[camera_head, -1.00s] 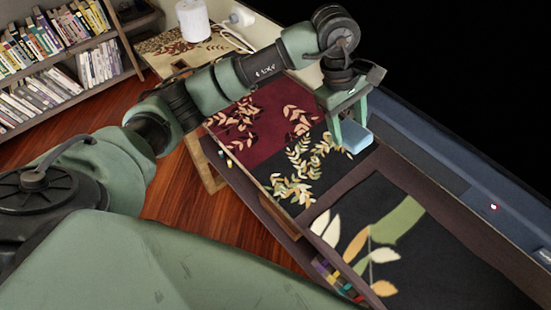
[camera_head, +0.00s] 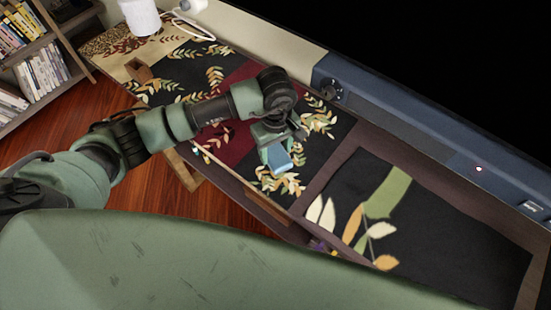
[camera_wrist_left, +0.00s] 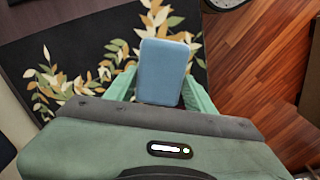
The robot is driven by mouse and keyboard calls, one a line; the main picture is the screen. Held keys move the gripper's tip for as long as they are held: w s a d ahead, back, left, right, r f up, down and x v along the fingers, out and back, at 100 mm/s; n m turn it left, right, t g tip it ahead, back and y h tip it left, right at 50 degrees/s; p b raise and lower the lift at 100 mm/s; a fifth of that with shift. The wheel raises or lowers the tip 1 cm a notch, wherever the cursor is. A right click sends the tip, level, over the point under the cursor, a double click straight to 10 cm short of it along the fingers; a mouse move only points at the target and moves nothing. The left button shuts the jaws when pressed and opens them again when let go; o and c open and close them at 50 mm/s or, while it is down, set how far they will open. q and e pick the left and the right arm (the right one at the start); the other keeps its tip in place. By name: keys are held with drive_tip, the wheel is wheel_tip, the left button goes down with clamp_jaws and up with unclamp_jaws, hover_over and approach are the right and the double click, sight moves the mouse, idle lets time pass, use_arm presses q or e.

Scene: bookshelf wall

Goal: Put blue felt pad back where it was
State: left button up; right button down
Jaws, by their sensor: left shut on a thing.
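The blue felt pad (camera_head: 278,158) is a small light-blue block in the fingers of my left gripper (camera_head: 274,152). In the left wrist view the pad (camera_wrist_left: 163,72) stands between the two green fingers of the left gripper (camera_wrist_left: 160,92), which are shut on it. In the head view the pad is over the black part of a leaf-patterned runner (camera_head: 322,140). Its exact height above the runner is hard to tell. My right gripper is not in view.
A blue-grey bar with a knob (camera_head: 331,88) runs along the back edge. A black mat with large leaves (camera_head: 420,235) lies at right. A white cylinder (camera_head: 140,16) stands at far left.

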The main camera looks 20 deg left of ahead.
sight(276, 162)
use_arm(q)
wheel_tip(276, 162, down, 6)
drive_tip(key=shift+f, duration=0.1)
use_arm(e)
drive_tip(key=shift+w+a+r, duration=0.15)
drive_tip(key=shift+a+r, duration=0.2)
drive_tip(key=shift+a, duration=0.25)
use_arm(q)
drive_tip(key=o, duration=1.2)
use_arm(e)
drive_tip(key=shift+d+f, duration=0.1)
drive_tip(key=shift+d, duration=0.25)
